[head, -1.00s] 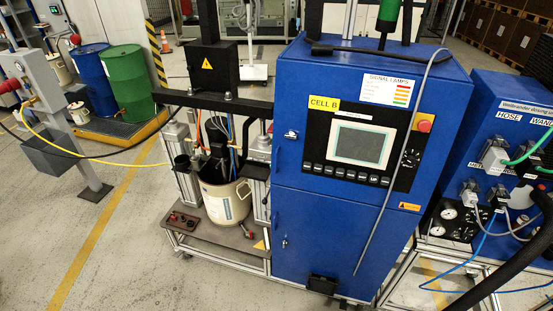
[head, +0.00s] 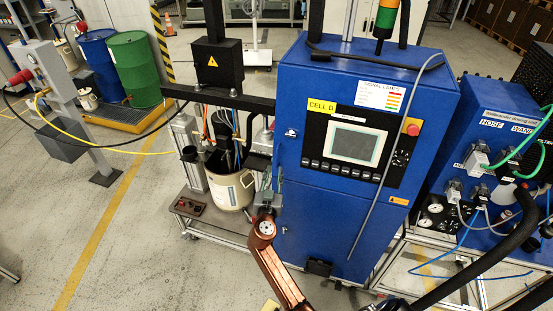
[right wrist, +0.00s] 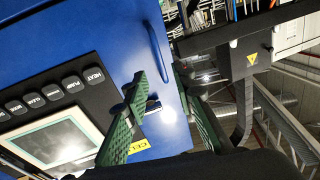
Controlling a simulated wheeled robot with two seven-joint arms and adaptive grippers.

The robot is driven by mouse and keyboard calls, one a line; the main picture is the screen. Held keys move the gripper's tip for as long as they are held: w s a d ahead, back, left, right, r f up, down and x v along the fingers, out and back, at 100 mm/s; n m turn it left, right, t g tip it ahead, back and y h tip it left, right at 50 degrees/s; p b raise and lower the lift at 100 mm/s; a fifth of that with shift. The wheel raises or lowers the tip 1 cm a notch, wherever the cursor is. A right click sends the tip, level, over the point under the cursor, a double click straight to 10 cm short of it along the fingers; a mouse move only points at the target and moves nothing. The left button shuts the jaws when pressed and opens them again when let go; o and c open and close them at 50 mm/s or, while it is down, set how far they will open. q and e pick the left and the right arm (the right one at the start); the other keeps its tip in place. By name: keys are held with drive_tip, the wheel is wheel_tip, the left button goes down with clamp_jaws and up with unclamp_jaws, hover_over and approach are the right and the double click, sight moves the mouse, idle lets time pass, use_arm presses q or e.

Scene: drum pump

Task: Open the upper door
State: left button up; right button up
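The blue cabinet's upper door (head: 310,160) carries the screen and buttons and appears shut. A small silver latch (head: 290,132) sits near its left edge. In the right wrist view the latch (right wrist: 153,106) appears between the green fingers, close to the door edge, with no visible grip on it. My right gripper (head: 279,177) is at the cabinet's left edge, below the latch in the head view. In the right wrist view its fingers (right wrist: 160,82) are spread. The lower door (head: 320,230) also appears shut. My left gripper is not in view.
A cream drum (head: 231,188) stands on the pump frame left of the cabinet. A black box (head: 217,62) hangs above it. A grey hose (head: 375,190) hangs down the cabinet's right front. A hose station (head: 500,130) stands to the right.

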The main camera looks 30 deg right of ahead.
drive_tip(key=p+x, duration=0.1)
drive_tip(key=x, duration=0.6)
drive_tip(key=shift+w, duration=0.2)
drive_tip(key=shift+d+f, duration=0.1)
drive_tip(key=shift+c, duration=0.5)
clamp_jaws()
